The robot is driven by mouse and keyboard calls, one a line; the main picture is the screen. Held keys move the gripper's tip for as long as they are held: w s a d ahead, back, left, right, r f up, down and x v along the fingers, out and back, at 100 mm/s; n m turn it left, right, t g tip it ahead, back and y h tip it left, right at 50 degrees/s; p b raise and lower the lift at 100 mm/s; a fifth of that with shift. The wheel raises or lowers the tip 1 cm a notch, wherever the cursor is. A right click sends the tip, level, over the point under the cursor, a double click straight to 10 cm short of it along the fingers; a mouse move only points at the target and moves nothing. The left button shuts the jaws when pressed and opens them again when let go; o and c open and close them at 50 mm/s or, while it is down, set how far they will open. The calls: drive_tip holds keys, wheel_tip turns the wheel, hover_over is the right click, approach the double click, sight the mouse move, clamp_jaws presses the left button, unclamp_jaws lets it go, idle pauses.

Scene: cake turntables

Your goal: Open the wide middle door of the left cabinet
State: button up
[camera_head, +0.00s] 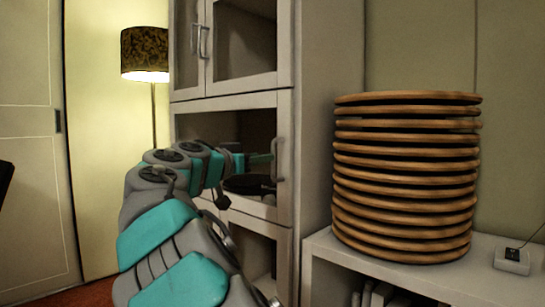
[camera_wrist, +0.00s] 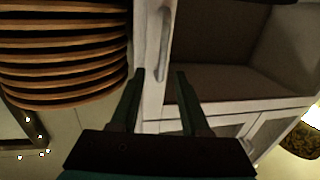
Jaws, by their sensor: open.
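The left cabinet (camera_head: 312,130) is pale, with glass-fronted doors. Its wide middle door (camera_head: 284,205) looks shut, with an upright handle (camera_head: 279,158) at its right edge. In the wrist view the handle (camera_wrist: 165,45) lies beyond the fingertips, roughly in line with the gap between them. My gripper (camera_head: 268,158) is in front of the door at handle height, partly hidden by my arm. In the wrist view my gripper (camera_wrist: 160,75) is open and empty, with two dark fingers apart. Whether a finger touches the door is unclear.
A tall stack of round wooden boards (camera_head: 405,180) stands on a low white shelf (camera_head: 420,280) right of the cabinet. An upper door (camera_head: 242,84) is above the middle one. A lit floor lamp (camera_head: 145,55) stands left. A small white device (camera_head: 511,260) sits far right.

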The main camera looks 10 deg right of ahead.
drive_tip(key=p, duration=0.1)
hover_over(273, 179)
drive_tip(key=shift+w+d, duration=0.1)
drive_tip(key=shift+w, duration=0.25)
clamp_jaws()
idle(0.3)
idle(1.1)
